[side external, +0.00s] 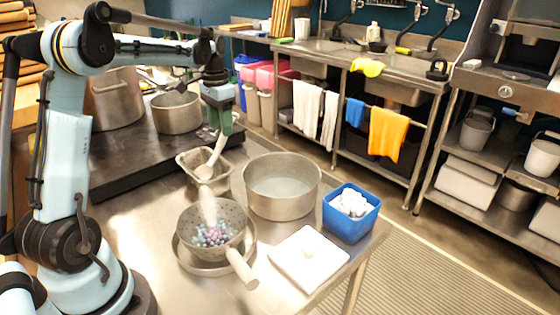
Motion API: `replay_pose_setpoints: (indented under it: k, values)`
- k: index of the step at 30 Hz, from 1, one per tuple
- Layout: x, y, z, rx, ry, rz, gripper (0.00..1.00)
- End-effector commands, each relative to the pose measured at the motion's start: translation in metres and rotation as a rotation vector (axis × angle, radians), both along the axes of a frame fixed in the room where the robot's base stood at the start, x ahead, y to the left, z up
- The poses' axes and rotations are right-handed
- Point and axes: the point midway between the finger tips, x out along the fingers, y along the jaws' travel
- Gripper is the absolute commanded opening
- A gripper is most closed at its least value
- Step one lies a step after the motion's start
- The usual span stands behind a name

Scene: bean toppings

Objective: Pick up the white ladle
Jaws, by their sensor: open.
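The white ladle (205,171) leans at a slant in a small metal container (189,162) on the steel table, its bowl low and its handle rising to the upper right. My gripper (224,127) points down right above the container, with green fingers close to the upper end of the ladle's handle. The jaws are open. I cannot tell whether the handle end lies between the fingers or beside them.
A colander (183,217) with coloured beans and a pale handle stands in front. A large round pot (249,202), a blue bin (350,232) with white contents and a white square lid (307,262) stand to the right. Pots (177,121) are behind on a dark stovetop.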

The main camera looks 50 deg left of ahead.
Motion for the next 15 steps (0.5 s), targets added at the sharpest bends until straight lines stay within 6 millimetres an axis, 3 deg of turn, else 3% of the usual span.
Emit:
replay_pose_setpoints:
  k: [9,15]
  values:
    - [-0.001,-0.002,-0.039,0.0,0.0,0.0,0.55]
    - [-0.002,-0.002,-0.043,0.0,0.0,0.0,0.55]
